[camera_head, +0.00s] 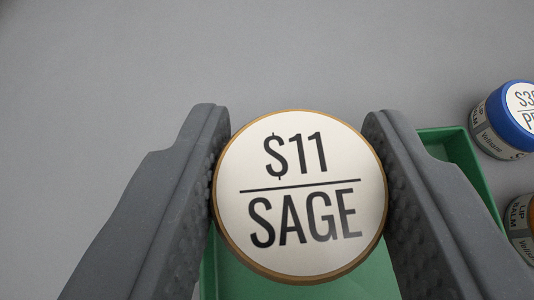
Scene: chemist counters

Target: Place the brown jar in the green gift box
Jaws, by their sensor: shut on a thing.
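A round jar (300,197) with a brown rim and a white top reading "$11 SAGE" is between the fingers of my gripper (300,190). Both fingers press on its sides, so my gripper is shut on it. The green gift box (467,160) is below and behind the jar in the picture. Its upper right corner shows past the right finger, and a green part shows under the jar. The jar and fingers hide most of the box, so I cannot tell the jar's height above it.
A jar with a blue lid (512,115) stands right of the box at the picture's edge. Another jar with an orange-brown lid (522,225) is below it, partly cut off. The grey surface (200,50) at the top and left is clear.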

